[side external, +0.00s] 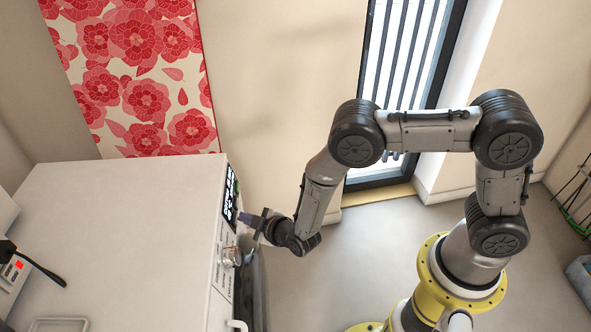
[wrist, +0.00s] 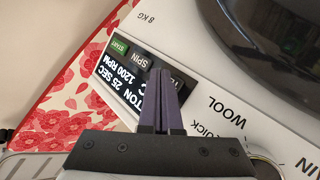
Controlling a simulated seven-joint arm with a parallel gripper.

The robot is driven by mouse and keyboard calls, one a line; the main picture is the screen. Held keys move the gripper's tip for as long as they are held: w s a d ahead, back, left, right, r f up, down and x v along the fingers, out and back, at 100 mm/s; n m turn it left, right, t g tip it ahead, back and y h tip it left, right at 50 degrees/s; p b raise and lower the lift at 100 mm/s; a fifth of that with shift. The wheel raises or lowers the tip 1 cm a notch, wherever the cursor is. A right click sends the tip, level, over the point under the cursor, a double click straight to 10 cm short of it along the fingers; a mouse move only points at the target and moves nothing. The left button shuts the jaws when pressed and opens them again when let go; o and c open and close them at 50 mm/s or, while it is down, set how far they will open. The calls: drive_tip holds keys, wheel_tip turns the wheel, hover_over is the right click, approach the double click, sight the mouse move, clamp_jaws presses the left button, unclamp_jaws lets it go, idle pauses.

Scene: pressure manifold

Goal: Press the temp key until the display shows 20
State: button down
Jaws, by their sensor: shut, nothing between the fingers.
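The black display (wrist: 113,82) of a white washing machine (side external: 120,230) reads upside down in the wrist view: "...TON 25 SEC" and "...C 1200 RPM". The number before the C is hidden behind my fingers. Beside the display is a row of keys: a green START key (wrist: 119,46), a dark SPIN key (wrist: 141,60), and a key (wrist: 178,78) mostly covered by my fingers, with only a "T" or so showing. My gripper (wrist: 160,73) is shut and empty, its tips over that key; contact cannot be told. In the side view my gripper (side external: 241,217) points at the panel beside the display (side external: 229,198).
Programme labels such as WOOL (wrist: 227,112) and a round dark door (wrist: 285,40) lie near the fingers. A knob (side external: 231,257) sticks out of the front panel. A red flowered panel (side external: 140,75) hangs behind. The floor (side external: 370,265) beside the machine is clear.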

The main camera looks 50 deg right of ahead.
drive_tip(key=shift+w+a, duration=0.1)
idle(0.4)
drive_tip(key=shift+s+d+r, duration=0.15)
drive_tip(key=shift+s+d, duration=0.25)
drive_tip(key=s+d+r, duration=0.1)
drive_tip(key=s+d, duration=0.3)
drive_tip(key=shift+r, duration=0.2)
idle(0.7)
drive_tip(key=shift+s, duration=0.1)
